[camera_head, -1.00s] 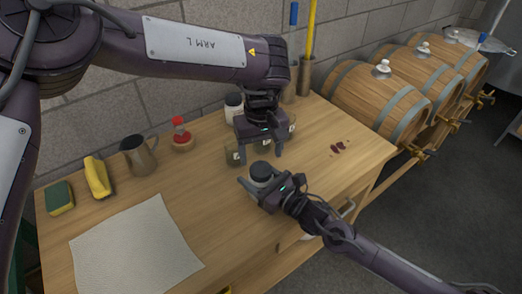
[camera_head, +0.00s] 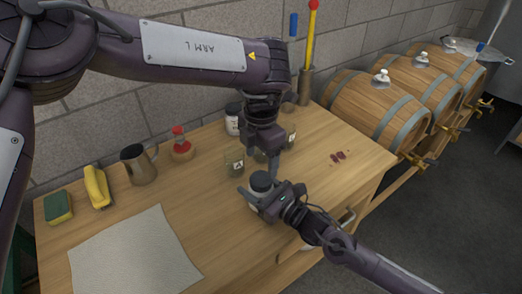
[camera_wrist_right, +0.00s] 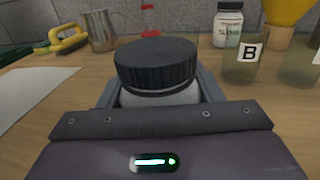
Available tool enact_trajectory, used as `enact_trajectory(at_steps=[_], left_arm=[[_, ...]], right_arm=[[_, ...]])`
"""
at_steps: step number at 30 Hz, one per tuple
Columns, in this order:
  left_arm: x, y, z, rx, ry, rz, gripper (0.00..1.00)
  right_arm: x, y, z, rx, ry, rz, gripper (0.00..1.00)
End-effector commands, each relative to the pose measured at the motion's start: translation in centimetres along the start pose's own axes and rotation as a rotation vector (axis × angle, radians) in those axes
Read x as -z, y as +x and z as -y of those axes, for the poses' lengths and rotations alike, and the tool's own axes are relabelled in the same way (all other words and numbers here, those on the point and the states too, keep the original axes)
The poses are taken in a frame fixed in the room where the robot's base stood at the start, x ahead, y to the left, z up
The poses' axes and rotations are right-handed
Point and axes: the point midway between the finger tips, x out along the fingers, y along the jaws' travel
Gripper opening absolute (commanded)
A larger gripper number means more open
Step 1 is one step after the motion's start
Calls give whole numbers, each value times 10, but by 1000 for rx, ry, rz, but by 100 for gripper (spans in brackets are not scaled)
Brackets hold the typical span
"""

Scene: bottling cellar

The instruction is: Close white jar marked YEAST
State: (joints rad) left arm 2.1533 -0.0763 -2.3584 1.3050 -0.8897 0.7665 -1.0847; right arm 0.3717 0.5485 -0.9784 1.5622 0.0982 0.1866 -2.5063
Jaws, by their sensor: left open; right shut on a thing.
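A white jar (camera_head: 255,203) with a black ribbed lid (camera_head: 261,181) stands upright near the front edge of the bench. In the right wrist view, the lid (camera_wrist_right: 156,66) sits over the white jar body (camera_wrist_right: 160,96); I cannot tell how tight it is. No marking shows on this jar. My right gripper (camera_head: 259,196) is shut around its body below the lid. My left gripper (camera_head: 268,166) is open and empty, pointing down just above and behind the lid. A second white jar with a black lid (camera_wrist_right: 228,25) stands farther back; its label is too small to read.
Glass jars stand behind, one marked B (camera_wrist_right: 245,58). A red-topped object (camera_head: 181,145), metal jug (camera_head: 138,165), yellow-handled brush (camera_head: 96,187), sponge (camera_head: 58,207) and pale cloth (camera_head: 136,254) lie left. Bench right of the jar is clear except dark red stains (camera_head: 338,157). Barrels (camera_head: 375,105) stand beyond.

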Motion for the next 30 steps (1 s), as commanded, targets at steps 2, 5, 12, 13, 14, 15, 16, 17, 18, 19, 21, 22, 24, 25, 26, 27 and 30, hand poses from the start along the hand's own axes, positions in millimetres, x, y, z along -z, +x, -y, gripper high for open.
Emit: enact_trajectory(at_steps=[2,5,12,13,14,15,16,17,18,19,21,22,24,25,26,27,30], left_arm=[[0,-2,0,0,-169,0,69],[0,-4,0,0,-390,0,69],[0,-8,0,-1,-919,1,69],[0,-9,0,-1,-985,1,69],[0,-9,0,-1,-1051,1,69],[0,-10,0,-1,-1140,1,69],[0,-11,0,-1,-1206,1,69],[0,-11,0,-1,-1271,1,69],[0,-12,0,-1,-1357,1,69],[0,-12,0,-1,-1420,1,69],[0,-13,0,-1,-1555,0,69],[0,-14,0,-1,-1609,0,69],[0,-15,1,0,-1720,0,69],[0,-15,1,0,-1760,0,69],[0,-15,1,-1,-1796,0,69],[0,-16,1,0,-1839,0,69],[0,-16,1,-1,-1912,0,69]], right_arm=[[0,0,0,1,0,-1,0],[0,0,0,1,0,0,0],[0,0,0,1,0,0,0],[0,0,0,1,0,0,0],[0,0,0,1,0,0,0],[0,0,0,1,0,0,0],[0,0,0,1,0,0,0],[0,0,0,1,0,0,0],[0,0,0,1,0,0,0],[0,0,0,1,0,0,0],[0,0,0,1,0,0,0],[0,0,0,1,0,0,0],[0,0,0,1,0,0,0],[0,0,0,1,0,0,0],[0,0,0,1,0,0,0],[0,0,0,1,0,0,0],[0,0,0,1,0,0,0]])
